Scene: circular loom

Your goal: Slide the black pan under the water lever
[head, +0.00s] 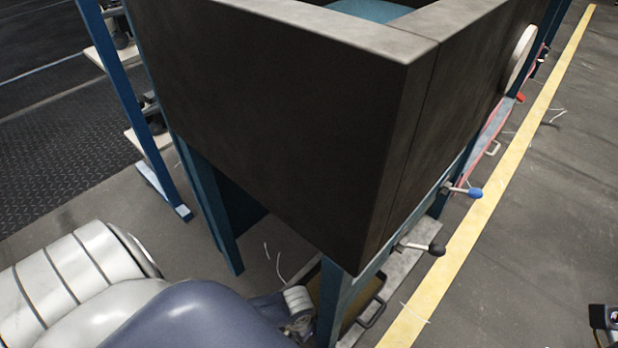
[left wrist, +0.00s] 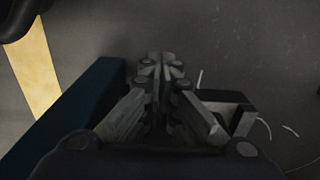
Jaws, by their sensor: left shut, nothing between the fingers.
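The black pan (head: 366,313) sits on the floor under the near corner of the machine, partly hidden by a blue leg. It has a dark rim, a brownish inside and a loop handle facing the yellow line. A lever with a blue knob (head: 473,192) sticks out from the machine's right side, further back; a lever with a black knob (head: 434,249) is nearer, close above the pan. My left gripper (left wrist: 160,65) is shut and empty; in the head view it (head: 300,328) is low beside the blue leg, near the pan. Contact is unclear. A small part of my right gripper (head: 604,317) seems to show at the right edge.
The large dark machine body (head: 280,120) stands on blue legs (head: 207,205); the near leg (left wrist: 80,118) is close to my left gripper. A yellow floor line (head: 470,235) runs along the right. Floor beyond it is mostly clear. Thin white scraps lie about.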

